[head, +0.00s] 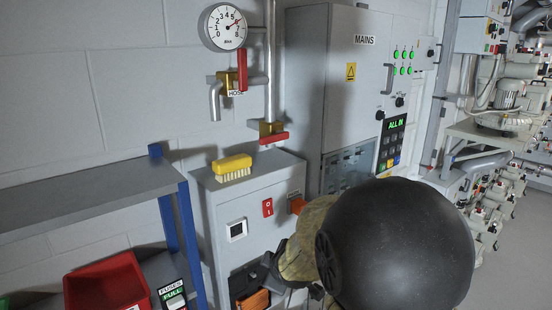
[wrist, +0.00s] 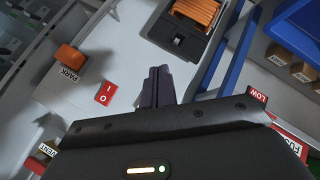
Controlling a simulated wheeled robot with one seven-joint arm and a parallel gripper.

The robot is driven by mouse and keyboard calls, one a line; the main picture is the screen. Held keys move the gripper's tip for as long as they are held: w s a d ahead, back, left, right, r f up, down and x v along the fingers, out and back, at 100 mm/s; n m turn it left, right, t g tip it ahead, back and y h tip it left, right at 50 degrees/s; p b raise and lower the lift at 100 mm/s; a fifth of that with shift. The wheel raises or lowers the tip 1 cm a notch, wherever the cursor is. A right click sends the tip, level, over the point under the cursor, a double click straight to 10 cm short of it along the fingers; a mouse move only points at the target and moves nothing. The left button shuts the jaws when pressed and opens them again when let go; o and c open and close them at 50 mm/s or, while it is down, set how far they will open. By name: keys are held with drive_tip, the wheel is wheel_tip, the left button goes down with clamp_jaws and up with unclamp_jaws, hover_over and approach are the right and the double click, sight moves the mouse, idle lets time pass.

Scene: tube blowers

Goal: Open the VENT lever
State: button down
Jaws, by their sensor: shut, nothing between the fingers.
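A red lever (head: 274,138) lies roughly level across a brass valve on the vertical pipe, just above the grey cabinet; its label is not readable in the head view. In the wrist view a VENT label (wrist: 42,149) shows at the lower left, with part of a red lever (wrist: 36,166) beside it, mostly cut off by my gripper body. My gripper (wrist: 159,72) is shut and empty, with its fingers together in front of the cabinet face. It is well apart from the VENT lever. In the head view my arm largely hides it.
A second red lever (head: 242,70) stands upright at the HOSE valve. The cabinet (head: 205,195) carries a yellow brush (head: 232,167), a red switch (head: 267,207) and an orange PARK handle (wrist: 71,58). The MAINS cabinet (head: 335,80) stands right; a blue-legged shelf (head: 90,195) stands left.

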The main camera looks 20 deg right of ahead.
sight(272, 137)
drive_tip(key=w+d+r+n+t+y+b, duration=0.2)
drive_tip(key=r+n, duration=0.3)
drive_tip(key=n, duration=0.5)
drive_tip(key=w+d+r+n+t+y+b, duration=0.1)
drive_tip(key=w+d+r+n+t+y, duration=0.1)
drive_tip(key=n, duration=0.8)
drive_tip(key=w+d+r+n+t+y+b, duration=0.2)
drive_tip(key=w+d+r+n+t+y, duration=0.1)
drive_tip(key=d+r+n+t, duration=0.2)
wheel_tip(272, 137, up, 4)
drive_tip(key=n+t, duration=0.2)
drive_tip(key=n, duration=0.3)
drive_tip(key=shift+w+d+b, duration=0.2)
drive_tip(key=shift+d+b, duration=0.15)
drive_tip(key=shift+w+r, duration=0.1)
drive_tip(key=shift+r, duration=0.05)
drive_tip(key=w+a+r+p, duration=0.2)
drive_tip(key=w+r+p, duration=0.4)
drive_tip(key=w+p, duration=0.3)
drive_tip(key=shift+a+r, duration=0.15)
drive_tip(key=shift+a, duration=0.1)
